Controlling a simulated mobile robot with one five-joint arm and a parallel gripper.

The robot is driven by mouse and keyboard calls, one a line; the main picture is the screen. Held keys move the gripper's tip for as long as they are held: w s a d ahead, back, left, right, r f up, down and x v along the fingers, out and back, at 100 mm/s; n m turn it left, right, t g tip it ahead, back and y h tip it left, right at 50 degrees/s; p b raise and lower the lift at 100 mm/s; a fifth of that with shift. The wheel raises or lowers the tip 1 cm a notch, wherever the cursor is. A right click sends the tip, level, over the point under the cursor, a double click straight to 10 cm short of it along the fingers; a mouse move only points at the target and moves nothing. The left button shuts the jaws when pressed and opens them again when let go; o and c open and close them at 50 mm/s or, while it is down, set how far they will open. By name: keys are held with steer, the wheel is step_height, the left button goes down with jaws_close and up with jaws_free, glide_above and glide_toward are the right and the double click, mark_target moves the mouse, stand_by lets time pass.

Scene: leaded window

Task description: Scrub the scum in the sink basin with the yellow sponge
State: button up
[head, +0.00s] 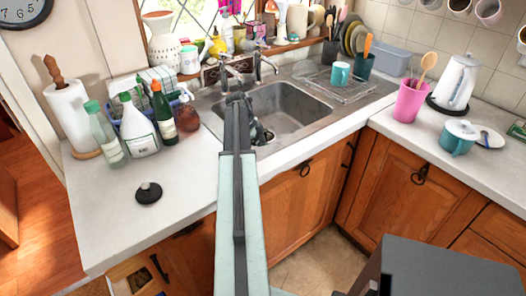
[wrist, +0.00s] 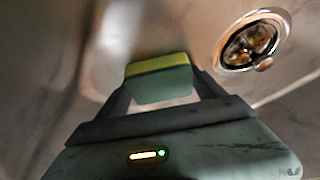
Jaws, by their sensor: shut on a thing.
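The yellow sponge (wrist: 158,64), with a green lower layer, is held between the two fingers of my gripper (wrist: 160,88) in the wrist view. My gripper is shut on it. In the head view my arm reaches into the sink basin (head: 290,108), and my gripper (head: 262,133) is at its left side, mostly behind my arm. The sponge cannot be made out there. The wrist view shows the basin's metal floor close around the sponge; I cannot tell if they touch. The floor has dull brownish smears, but I cannot clearly tell scum from reflections.
The drain (wrist: 252,42) lies right of the sponge. A faucet (head: 228,72) stands behind the basin. Several bottles, including a white one (head: 138,128), stand on the left counter near a black stopper (head: 149,192). A teal mug (head: 340,74) sits on the right drainboard.

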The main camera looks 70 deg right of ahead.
steer(key=shift+s+a, duration=0.6)
steer(key=shift+s, duration=0.3)
steer(key=shift+w+d+r, duration=0.1)
steer(key=shift+w+d, duration=0.3)
steer(key=shift+w, duration=0.1)
step_height(320, 180, up, 9)
steer(key=p, duration=0.9)
steer(key=shift+f, duration=0.25)
